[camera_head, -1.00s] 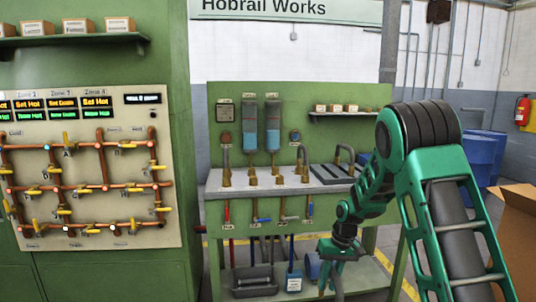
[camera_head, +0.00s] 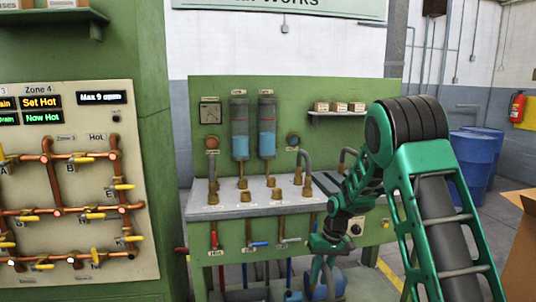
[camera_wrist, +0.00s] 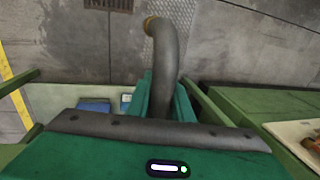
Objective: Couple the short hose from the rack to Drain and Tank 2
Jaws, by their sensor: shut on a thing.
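My gripper (camera_head: 322,280) hangs low in front of the bench's right part. In the wrist view its green fingers (camera_wrist: 166,100) are shut on a grey curved hose (camera_wrist: 168,60). One brass end of that hose points away over the floor; its other end is hidden. Two clear tanks with blue liquid, a left tank (camera_head: 240,135) and a right tank (camera_head: 267,135), stand on the green back panel. Brass ports (camera_head: 245,196) stand on the grey bench top (camera_head: 228,208). The port labels are too small to read. A grey hose (camera_head: 346,156) stands at the rack, partly behind my arm.
Valve handles, one red (camera_head: 214,240), line the front. A pipe panel (camera_head: 70,190) stands left. Blue barrels (camera_head: 470,160) and a cardboard box (camera_head: 520,240) stand right.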

